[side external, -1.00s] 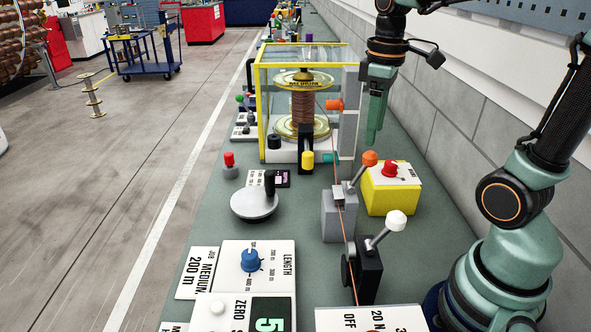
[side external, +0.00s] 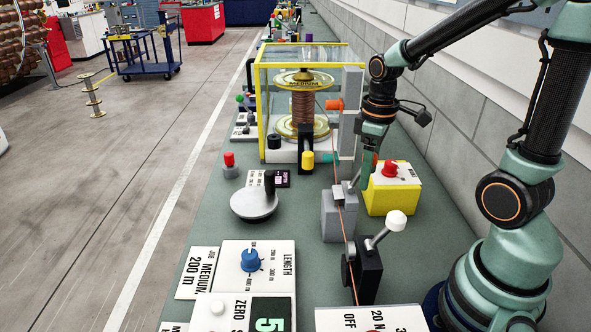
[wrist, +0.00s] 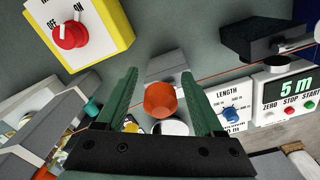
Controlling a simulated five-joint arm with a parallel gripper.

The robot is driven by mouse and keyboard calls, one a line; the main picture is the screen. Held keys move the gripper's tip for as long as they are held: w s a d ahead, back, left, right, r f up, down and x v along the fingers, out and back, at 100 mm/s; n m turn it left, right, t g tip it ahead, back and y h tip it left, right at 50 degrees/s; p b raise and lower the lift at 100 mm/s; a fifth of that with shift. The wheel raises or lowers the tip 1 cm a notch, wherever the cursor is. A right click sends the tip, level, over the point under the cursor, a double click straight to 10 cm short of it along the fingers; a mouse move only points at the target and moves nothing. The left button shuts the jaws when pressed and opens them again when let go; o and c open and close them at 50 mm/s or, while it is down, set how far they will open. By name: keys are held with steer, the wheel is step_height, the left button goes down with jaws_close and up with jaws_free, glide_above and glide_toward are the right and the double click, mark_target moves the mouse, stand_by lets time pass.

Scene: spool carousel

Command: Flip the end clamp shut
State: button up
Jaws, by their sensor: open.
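The end clamp appears to be the grey block (side external: 338,215) with a metal lever, standing on the green bench with the copper-coloured wire passing along it. The lever's orange knob (wrist: 160,99) shows in the wrist view between my two green fingers. In the side view my gripper (side external: 364,168) is down at the top of the lever and mostly hides the knob. My gripper (wrist: 160,76) is open, with a finger on either side of the knob. Whether a finger touches it I cannot tell.
A yellow box (side external: 390,200) with a red knob stands close right of the clamp. A black block (side external: 368,268) with a white-knobbed lever is nearer the camera. A yellow-framed spool guard (side external: 262,115) stands behind. A round grey disc (side external: 254,204) with a black handle is left.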

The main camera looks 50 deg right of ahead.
jaws_close()
steer(key=shift+w+r, duration=0.1)
stand_by(1.2)
